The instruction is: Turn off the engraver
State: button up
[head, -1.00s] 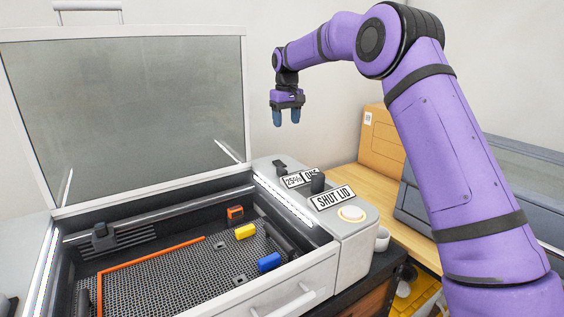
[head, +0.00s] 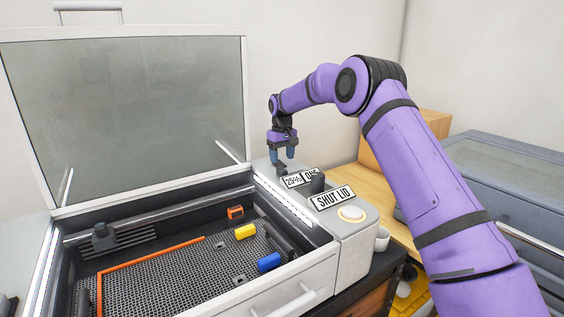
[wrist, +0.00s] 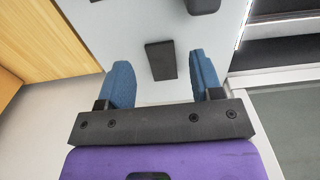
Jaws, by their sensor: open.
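The engraver (head: 352,238) stands with its lid (head: 130,115) raised and its bed open. On its grey right-hand panel are a small black switch (head: 281,168) at the back, a black knob (head: 317,183) in the middle and a round cream button (head: 351,213) at the front. Labels there read "25%", a partly hidden word, and "SHUT LID". My gripper (head: 284,157) is open and points down just above the back switch. In the wrist view a dark rectangular piece (wrist: 160,60) on the panel lies between and beyond my blue fingertips (wrist: 163,75), apart from both.
A cup (head: 382,240) stands right of the engraver. A cardboard box (head: 378,150) and a grey-blue case (head: 510,170) are behind my arm.

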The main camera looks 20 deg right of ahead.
jog(key=shift+f, duration=1.1)
jog(key=c, duration=0.9)
jog(key=shift+c, duration=0.2)
jog(key=shift+w+a+g+h, duration=0.1)
jog(key=shift+w+g+h, duration=0.2)
jog(key=shift+g, duration=0.6)
jog(key=shift+r+g, duration=0.15)
jog(key=shift+g, duration=0.25)
